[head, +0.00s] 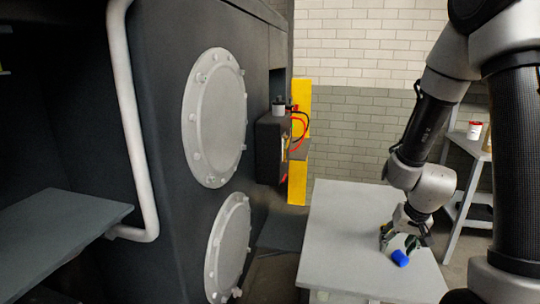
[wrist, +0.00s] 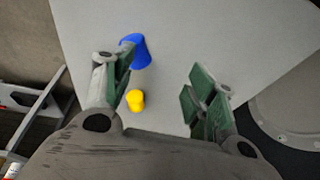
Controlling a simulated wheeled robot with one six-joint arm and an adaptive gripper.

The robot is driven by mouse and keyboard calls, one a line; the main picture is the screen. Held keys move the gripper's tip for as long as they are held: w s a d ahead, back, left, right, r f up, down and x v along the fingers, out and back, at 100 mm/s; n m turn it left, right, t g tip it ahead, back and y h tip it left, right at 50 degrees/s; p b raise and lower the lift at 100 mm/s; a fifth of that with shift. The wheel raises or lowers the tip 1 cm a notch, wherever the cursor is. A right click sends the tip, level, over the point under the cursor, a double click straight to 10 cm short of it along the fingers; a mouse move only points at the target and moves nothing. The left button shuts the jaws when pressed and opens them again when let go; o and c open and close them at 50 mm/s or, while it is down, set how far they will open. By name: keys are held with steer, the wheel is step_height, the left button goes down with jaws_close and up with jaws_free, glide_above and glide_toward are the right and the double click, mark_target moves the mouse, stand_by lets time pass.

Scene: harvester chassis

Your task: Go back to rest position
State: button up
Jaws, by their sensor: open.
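My gripper (head: 408,236) hangs low over a light grey table (head: 340,240), pointing down. A blue object (head: 400,258) lies on the table near the fingertips. In the wrist view the blue object (wrist: 138,50) is beyond the left finger and partly covered by it. A small yellow object (wrist: 136,100) is on the table, inside the left finger. I cannot make out the yellow object in the head view.
A dark harvester chassis (head: 160,130) with two round bolted covers (head: 215,117) and a white pipe rail (head: 125,100) stands left of the table. A box with red cables (head: 272,145) juts from it. A shelf with a red-and-white can (head: 474,131) is at the right.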

steer(key=s+r+n, duration=0.1)
steer(key=s+r, duration=0.8)
steer(key=r, duration=0.3)
steer(key=s+a+r+n+t, duration=0.1)
steer(key=s+r+n, duration=0.1)
steer(key=s+r, duration=0.7)
step_height(320, 180, up, 4)
steer(key=shift+a+f, duration=0.15)
steer(key=shift+a, duration=0.15)
